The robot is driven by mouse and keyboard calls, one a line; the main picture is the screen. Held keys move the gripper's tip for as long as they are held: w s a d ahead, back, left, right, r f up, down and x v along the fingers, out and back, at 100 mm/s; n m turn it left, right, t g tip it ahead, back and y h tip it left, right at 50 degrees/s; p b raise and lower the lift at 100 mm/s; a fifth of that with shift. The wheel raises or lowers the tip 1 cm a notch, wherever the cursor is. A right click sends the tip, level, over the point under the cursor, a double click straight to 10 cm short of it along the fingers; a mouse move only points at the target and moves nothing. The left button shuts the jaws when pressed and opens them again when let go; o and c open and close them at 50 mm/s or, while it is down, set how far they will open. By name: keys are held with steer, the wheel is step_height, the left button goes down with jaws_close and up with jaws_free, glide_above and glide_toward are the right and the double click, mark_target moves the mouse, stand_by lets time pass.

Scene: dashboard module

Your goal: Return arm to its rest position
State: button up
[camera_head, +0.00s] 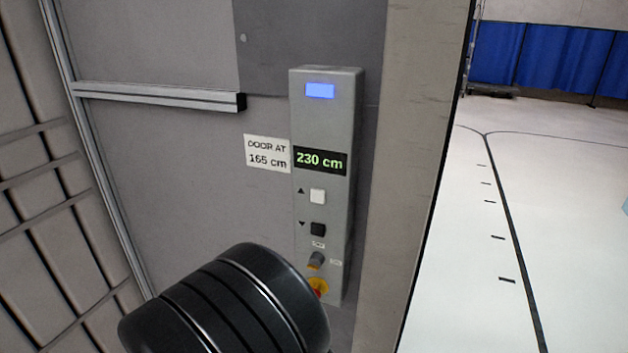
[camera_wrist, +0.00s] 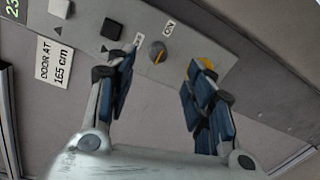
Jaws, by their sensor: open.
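In the wrist view my gripper (camera_wrist: 162,84) is open and empty, its two dark-padded fingers apart. The grey control panel (camera_head: 325,180) stands upright on the wall in the head view. The fingers are in front of the panel's lower part, near the rotary key switch (camera_wrist: 158,52) marked ON, which shows between them. The yellow and red knob (camera_wrist: 206,64) is partly hidden behind the right finger. A dark rounded link of my arm (camera_head: 225,305) covers the lower middle of the head view. I cannot tell whether the fingers touch the panel.
The panel has a green "230 cm" display (camera_head: 320,161), a white up button (camera_head: 317,196) and a black down button (camera_head: 317,229). A sign (camera_head: 267,153) reads "DOOR AT 165 cm". A metal rail (camera_head: 155,95) crosses the wall. Open floor (camera_head: 560,220) lies right of the wall edge.

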steer(key=s+d+r+m+g+h, duration=0.1)
steer(key=d+r+m+g+h, duration=0.15)
steer(key=d, duration=0.45)
steer(key=s+d+r+m+g+h, duration=0.2)
steer(key=d+r+m+g, duration=0.15)
steer(key=d, duration=0.45)
steer(key=s+d+m+g+y, duration=0.1)
steer(key=s+d+m+g, duration=0.5)
steer(key=s+d, duration=0.4)
steer(key=s+a+r+m+y, duration=0.3)
steer(key=s+a+m+y, duration=0.1)
steer(key=s+y, duration=0.5)
steer(key=shift+s+a+t+y, duration=0.35)
steer(key=shift+a+y, duration=0.2)
steer(key=shift+a, duration=0.3)
steer(key=shift+c, duration=0.3)
